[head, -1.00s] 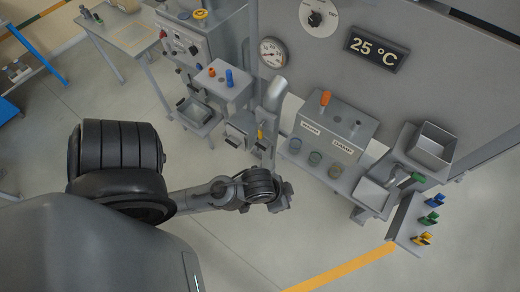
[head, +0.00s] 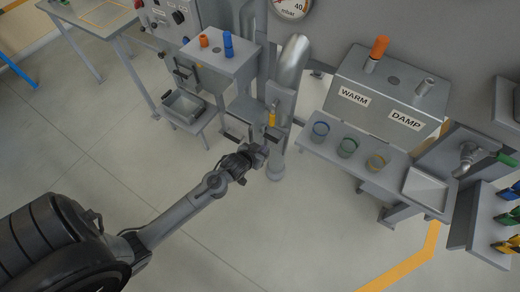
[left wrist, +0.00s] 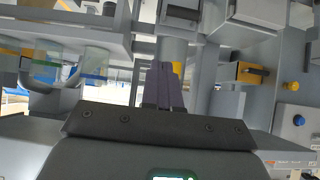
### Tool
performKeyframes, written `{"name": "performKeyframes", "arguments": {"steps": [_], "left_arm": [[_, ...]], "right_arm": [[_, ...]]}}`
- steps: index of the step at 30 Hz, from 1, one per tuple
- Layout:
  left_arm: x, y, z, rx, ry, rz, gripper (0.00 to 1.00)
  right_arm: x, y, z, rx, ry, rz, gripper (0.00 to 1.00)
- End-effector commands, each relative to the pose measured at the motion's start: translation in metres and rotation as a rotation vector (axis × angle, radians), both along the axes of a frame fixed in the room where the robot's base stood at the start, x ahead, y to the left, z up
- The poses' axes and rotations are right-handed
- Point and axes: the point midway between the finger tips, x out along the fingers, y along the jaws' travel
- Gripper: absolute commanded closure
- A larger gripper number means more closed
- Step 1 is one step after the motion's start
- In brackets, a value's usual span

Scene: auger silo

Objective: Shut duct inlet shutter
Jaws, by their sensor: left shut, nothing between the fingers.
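The grey duct (head: 292,65) rises from the floor in the head view. A yellow handle (head: 272,117) shows on its lower part, apparently the inlet shutter's; whether the shutter is open I cannot tell. My left gripper (head: 272,138) is just below and in front of this handle. In the left wrist view its fingers (left wrist: 164,88) are together and empty, pointing at the duct and a yellow part (left wrist: 173,50) behind them. I cannot tell whether they touch it. My right gripper is not in view.
A bench (head: 325,150) with several jars stands right of the duct, below the WARM and DAMP box (head: 385,95). To the left is a box with orange and blue knobs (head: 222,62) and a bin (head: 185,106). The floor in front is open.

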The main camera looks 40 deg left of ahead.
Motion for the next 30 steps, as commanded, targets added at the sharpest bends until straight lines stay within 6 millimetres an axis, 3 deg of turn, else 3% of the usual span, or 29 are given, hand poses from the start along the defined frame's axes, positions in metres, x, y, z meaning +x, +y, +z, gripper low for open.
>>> {"name": "performKeyframes", "arguments": {"steps": [1, 7, 20, 30], "left_arm": [[0.008, 0.003, -0.026, 0.004, -0.012, 0.004, 1.0], [0.032, 0.01, -0.043, 0.011, -0.056, 0.011, 1.0], [0.059, 0.013, -0.055, 0.012, -0.084, 0.01, 1.0], [0.109, 0.023, -0.09, 0.012, -0.085, 0.011, 1.0]], "right_arm": [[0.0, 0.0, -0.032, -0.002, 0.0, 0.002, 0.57], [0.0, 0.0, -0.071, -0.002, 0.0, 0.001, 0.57], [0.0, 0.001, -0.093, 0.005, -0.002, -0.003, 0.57], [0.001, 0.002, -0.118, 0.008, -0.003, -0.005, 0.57]]}}
